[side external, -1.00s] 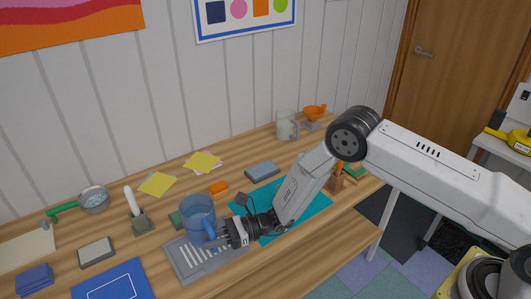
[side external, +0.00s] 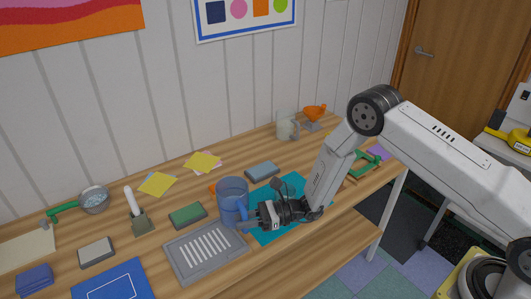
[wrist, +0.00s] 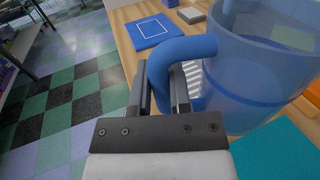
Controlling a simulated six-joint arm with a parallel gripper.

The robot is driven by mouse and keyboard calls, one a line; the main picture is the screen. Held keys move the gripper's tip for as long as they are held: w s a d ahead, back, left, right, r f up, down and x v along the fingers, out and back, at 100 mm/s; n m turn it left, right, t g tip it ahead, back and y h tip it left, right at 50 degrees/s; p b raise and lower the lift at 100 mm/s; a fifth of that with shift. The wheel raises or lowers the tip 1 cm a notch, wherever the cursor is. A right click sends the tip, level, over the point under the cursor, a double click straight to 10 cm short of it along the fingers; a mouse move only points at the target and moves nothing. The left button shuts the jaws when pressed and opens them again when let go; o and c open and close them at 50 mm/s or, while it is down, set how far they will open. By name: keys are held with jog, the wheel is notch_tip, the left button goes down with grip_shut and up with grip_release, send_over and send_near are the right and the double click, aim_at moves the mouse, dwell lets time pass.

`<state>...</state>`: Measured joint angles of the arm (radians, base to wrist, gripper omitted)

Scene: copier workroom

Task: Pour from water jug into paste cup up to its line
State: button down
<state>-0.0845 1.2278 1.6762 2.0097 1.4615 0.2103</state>
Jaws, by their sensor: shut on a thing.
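The water jug (side external: 231,190) is a see-through blue vessel with a solid blue handle. It looks upright, between the grey slotted tray and the teal mat; I cannot tell how far it is off the table. My gripper (side external: 246,220) is shut on the handle from the right. In the wrist view the handle (wrist: 186,48) stands between my fingers (wrist: 168,95), and the jug body (wrist: 250,70) fills the right side, with a darker blue band low in it. A pale see-through cup with a handle (side external: 286,126) stands at the back right, probably the paste cup; its line cannot be made out.
The grey slotted tray (side external: 180,265) is left of the jug, the teal mat (side external: 290,228) right. A green block (side external: 187,215) and grey-blue block (side external: 262,171) lie nearby. An orange funnel-like thing (side external: 314,113) stands beside the pale cup. Yellow notes (side external: 203,161) lie behind.

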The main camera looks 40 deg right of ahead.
jog(key=s+d+r+m+t+h, duration=0.1)
jog(key=s+d+t, duration=0.1)
jog(key=d, duration=0.5)
jog(key=s+d+r+m+t+h, duration=0.1)
jog(key=s+d+m+t, duration=0.1)
jog(key=d, duration=0.5)
jog(key=shift+s+r, duration=0.2)
jog(key=shift+s, duration=0.2)
jog(key=shift+r, duration=0.25)
jog(key=shift+w+d+r+m+g+h, duration=0.15)
jog(key=shift+w+r+m+g, duration=0.15)
jog(key=shift+m, duration=1.25)
jog(key=shift+w+d+r+m+g+h, duration=0.25)
jog(key=shift+w+m, duration=0.2)
jog(key=shift+m, duration=1.05)
jog(key=shift+w+d+r+m+g+h, duration=0.15)
jog(key=shift+w+m+g, duration=0.2)
jog(key=shift+m, duration=1.2)
jog(key=shift+w+d+r+m, duration=0.1)
jog(key=shift+w+r+m, duration=0.4)
jog(key=shift+r, duration=0.1)
